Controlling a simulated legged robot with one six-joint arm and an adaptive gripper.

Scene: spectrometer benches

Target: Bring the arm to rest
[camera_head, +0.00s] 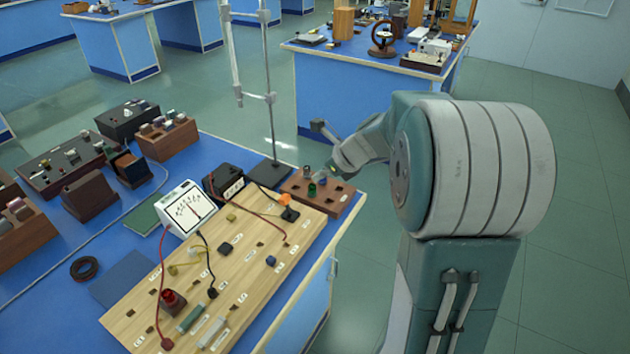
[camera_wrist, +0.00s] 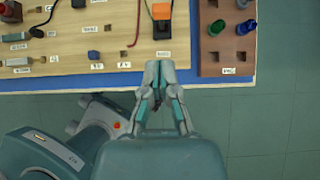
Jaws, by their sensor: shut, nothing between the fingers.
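My gripper (camera_wrist: 159,72) shows in the wrist view with its two fingers together and nothing between them. Its tips are near the front edge of the wooden circuit board (camera_wrist: 125,55), below an orange part (camera_wrist: 161,11) on that board. I cannot tell its height above the bench. In the head view my arm reaches over the right edge of the blue bench (camera_head: 126,272), close to the brown holed block (camera_head: 338,198); the fingertips are hard to make out there.
A white meter (camera_head: 187,209), a red post (camera_head: 171,300) and wires sit on or beside the board. A metal stand (camera_head: 268,100) rises behind. Wooden boxes (camera_head: 167,137) stand at left. Open floor (camera_head: 575,220) lies right.

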